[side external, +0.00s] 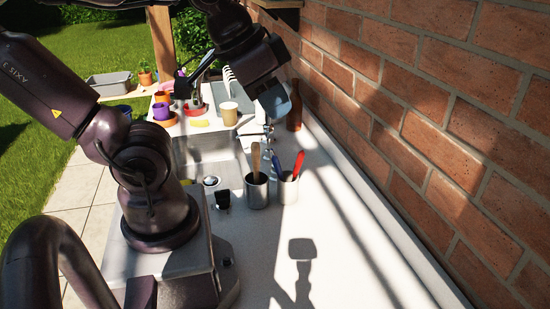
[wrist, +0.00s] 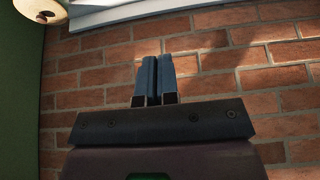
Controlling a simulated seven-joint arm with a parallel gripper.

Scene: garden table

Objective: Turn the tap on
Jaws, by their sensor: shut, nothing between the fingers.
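The tap does not show in the wrist view.
The brick wall (side external: 440,110) runs along the right of the white counter (side external: 335,235). A brown bottle (side external: 294,108) stands behind my gripper. Pots and a pale cup (side external: 228,114) are farther back. The front counter is clear.

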